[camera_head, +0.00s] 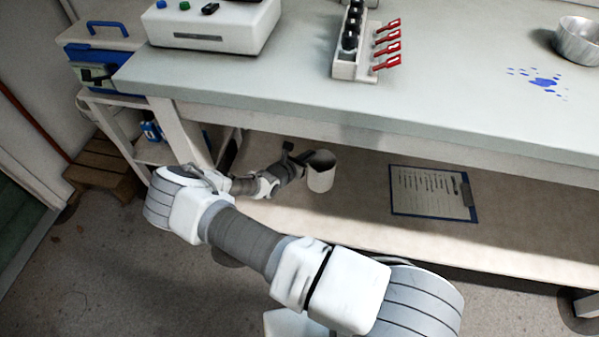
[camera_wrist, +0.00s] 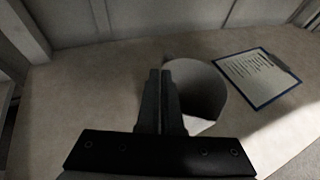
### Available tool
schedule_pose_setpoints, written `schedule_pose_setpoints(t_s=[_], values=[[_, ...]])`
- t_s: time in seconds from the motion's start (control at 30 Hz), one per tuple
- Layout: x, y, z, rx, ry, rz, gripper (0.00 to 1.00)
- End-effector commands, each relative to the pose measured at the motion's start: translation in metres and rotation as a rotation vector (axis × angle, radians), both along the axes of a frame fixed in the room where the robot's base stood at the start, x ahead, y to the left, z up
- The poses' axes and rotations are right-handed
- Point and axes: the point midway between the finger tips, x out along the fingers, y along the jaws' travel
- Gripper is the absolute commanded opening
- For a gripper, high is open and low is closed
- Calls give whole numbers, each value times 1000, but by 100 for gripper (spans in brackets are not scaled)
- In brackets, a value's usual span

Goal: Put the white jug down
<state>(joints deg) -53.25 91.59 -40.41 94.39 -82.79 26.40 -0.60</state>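The white jug (camera_head: 321,178) is upright, at or just above the lower shelf under the bench. I cannot tell whether its base touches the shelf. In the wrist view, its round open mouth (camera_wrist: 200,88) shows just right of the fingers, and it looks empty. My gripper (camera_head: 297,157) reaches in from the left under the bench top. In the wrist view my gripper's fingers (camera_wrist: 160,88) are close together at the jug's left side, shut on it. The part held between them is hidden.
A clipboard (camera_head: 432,194) lies on the lower shelf (camera_head: 360,226), right of the jug. The bench top (camera_head: 440,112) overhangs it, carrying a rack with red-handled items (camera_head: 348,45), a white box (camera_head: 215,25) and a metal bowl (camera_head: 578,42). Shelf between jug and clipboard is clear.

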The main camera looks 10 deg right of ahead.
Motion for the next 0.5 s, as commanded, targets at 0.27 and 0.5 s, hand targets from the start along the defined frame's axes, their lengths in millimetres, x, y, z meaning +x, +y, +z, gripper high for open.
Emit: schedule_pose_setpoints(t_s=[0.27, 0.5], values=[[3, 31, -19, -1, 0, -1, 0], [2, 32, -45, -2, 0, -1, 0]])
